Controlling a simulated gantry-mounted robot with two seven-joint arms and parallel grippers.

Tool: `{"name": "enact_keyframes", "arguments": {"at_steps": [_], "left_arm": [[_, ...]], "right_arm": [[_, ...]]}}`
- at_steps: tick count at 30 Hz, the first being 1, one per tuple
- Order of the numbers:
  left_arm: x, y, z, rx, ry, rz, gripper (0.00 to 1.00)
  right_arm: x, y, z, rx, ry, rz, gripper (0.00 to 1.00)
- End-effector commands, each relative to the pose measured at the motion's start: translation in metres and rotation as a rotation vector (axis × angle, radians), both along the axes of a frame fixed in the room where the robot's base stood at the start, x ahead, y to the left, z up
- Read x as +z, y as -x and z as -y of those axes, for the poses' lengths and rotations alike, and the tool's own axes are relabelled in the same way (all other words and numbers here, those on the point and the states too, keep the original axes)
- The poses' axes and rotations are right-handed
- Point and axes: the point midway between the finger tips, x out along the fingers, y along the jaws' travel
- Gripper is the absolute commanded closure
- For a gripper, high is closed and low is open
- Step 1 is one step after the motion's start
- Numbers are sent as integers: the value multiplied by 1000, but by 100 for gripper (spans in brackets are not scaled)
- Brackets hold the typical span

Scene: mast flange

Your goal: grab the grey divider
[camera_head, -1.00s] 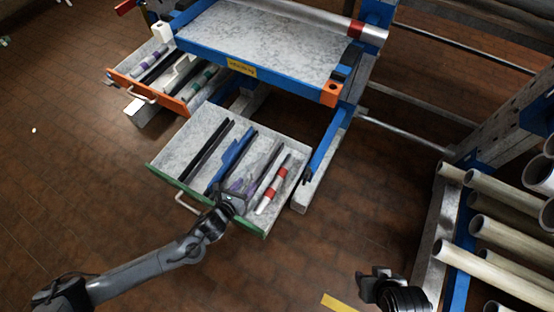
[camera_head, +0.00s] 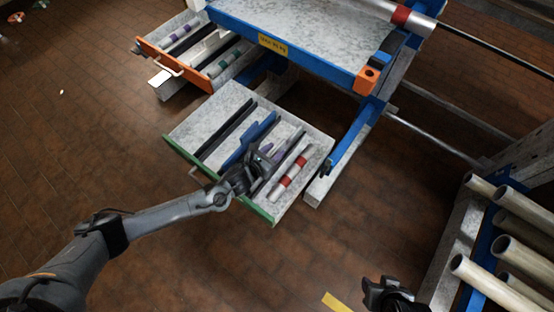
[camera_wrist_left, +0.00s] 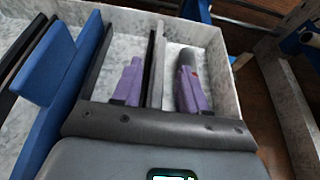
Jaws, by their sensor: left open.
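The grey divider (camera_head: 294,149) is a thin upright strip in the drawer with the green front (camera_head: 222,186). It stands between a blue divider (camera_head: 247,139) and a white tube with red bands (camera_head: 293,171). My left gripper (camera_head: 270,152) is over this drawer, open. In the left wrist view its purple fingers (camera_wrist_left: 158,82) lie one on each side of the grey divider (camera_wrist_left: 155,55), with gaps visible. The divider's near part is hidden by the gripper. My right gripper (camera_head: 374,290) is at the bottom, away from the drawer; its jaws are unclear.
Black dividers (camera_head: 226,129) stand left of the blue one. A second drawer with an orange front (camera_head: 172,64) is open at the upper left. A blue-framed bench (camera_head: 300,38) rises behind the drawers. Several pale tubes (camera_head: 490,283) lie in a rack at right.

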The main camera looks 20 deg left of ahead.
Motion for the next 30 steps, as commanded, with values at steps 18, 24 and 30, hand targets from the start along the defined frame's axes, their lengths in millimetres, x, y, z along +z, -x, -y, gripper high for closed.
{"name": "enact_keyframes", "arguments": {"at_steps": [18, 24, 30], "left_arm": [[-11, -25, 7, 0, 1, 0, 77], [-11, -25, 7, 0, 1, 1, 100], [-10, -25, 7, 0, 1, 2, 100]], "right_arm": [[-20, 0, -1, -4, -5, -1, 57], [-20, 0, -1, -3, -5, -1, 57], [-20, 0, 0, -1, -1, 0, 57]]}}
